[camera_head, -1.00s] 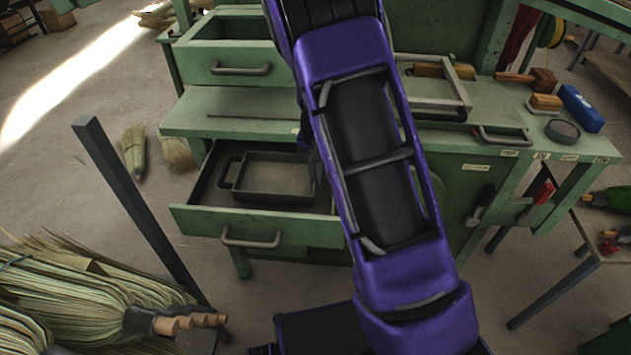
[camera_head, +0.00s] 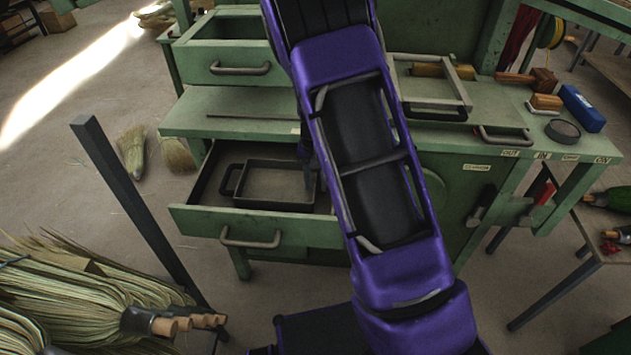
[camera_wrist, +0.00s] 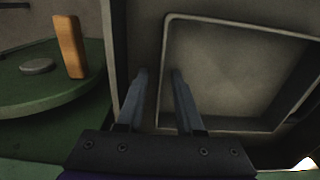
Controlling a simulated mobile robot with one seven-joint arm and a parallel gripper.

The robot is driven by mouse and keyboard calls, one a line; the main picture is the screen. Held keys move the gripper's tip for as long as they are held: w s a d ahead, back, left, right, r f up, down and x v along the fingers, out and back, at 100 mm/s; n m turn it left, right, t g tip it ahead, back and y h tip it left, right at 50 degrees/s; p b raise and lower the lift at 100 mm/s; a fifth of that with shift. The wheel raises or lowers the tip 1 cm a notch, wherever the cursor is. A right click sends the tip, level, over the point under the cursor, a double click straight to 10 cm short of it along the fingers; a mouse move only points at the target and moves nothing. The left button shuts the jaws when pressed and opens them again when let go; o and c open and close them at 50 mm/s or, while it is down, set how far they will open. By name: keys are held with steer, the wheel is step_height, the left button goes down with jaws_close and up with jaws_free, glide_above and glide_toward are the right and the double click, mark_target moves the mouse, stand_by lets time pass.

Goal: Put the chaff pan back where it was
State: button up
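The chaff pan (camera_head: 272,181) is a dark, shallow rectangular tray with a handle on its left. It sits level inside the open drawer (camera_head: 205,190) of the green workbench, apparently on the drawer floor. In the wrist view the pan (camera_wrist: 230,70) fills the right side. My gripper (camera_wrist: 160,72) is at the pan's right-hand wall as seen from the head. Its two fingers straddle that wall, one inside and one outside, with a visible gap between them. My arm hides the drawer's right end in the head view.
The bench top (camera_head: 240,108) above the drawer overhangs its back. A wooden frame (camera_head: 432,92), a blue box (camera_head: 581,108) and a dark disc (camera_head: 563,130) are on the bench at right.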

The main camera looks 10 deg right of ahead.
step_height(320, 180, up, 12)
steer(key=p, duration=0.1)
steer(key=shift+r+p, duration=0.15)
steer(key=shift+p, duration=0.25)
